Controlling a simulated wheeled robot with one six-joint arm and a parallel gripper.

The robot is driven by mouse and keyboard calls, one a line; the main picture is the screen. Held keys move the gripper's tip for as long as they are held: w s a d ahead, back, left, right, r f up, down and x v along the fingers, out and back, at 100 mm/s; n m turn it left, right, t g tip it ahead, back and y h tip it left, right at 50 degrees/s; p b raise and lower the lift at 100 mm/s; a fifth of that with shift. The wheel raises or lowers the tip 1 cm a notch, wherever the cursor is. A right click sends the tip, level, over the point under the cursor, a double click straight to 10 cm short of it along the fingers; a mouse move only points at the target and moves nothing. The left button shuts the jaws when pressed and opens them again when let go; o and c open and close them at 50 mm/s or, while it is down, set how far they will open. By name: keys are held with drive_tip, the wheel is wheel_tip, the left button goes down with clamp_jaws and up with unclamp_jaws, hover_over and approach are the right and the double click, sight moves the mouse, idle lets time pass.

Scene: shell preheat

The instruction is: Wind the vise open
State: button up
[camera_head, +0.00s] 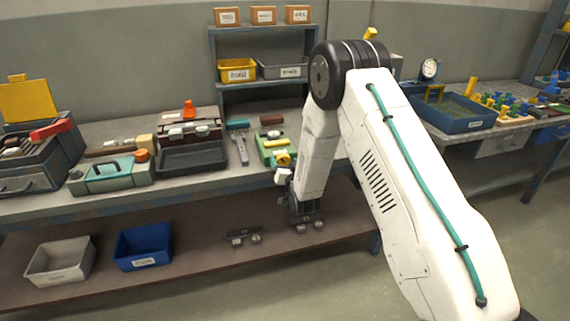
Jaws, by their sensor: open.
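A green and yellow device (268,146), which looks like the vise, stands near the bench's front edge, just left of my arm. Its round yellow part (283,158) faces forward. It is small in view, so I cannot tell how far its jaws are apart. My gripper (304,213) hangs at the end of my arm, pointing down, to the right of and lower in the picture than the green device. It is open, appears empty and is apart from the device.
A black tray (193,158) and a teal case (110,175) stand farther left. White (60,262) and blue (142,248) bins sit on the lower shelf. A blue crate (455,122) is at right.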

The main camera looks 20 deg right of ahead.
drive_tip(key=shift+c, duration=0.3)
drive_tip(key=c, duration=0.9)
drive_tip(key=n, duration=1.2)
drive_tip(key=shift+s+a+f, duration=0.1)
drive_tip(key=shift+a, duration=0.05)
drive_tip(key=shift+n, duration=0.3)
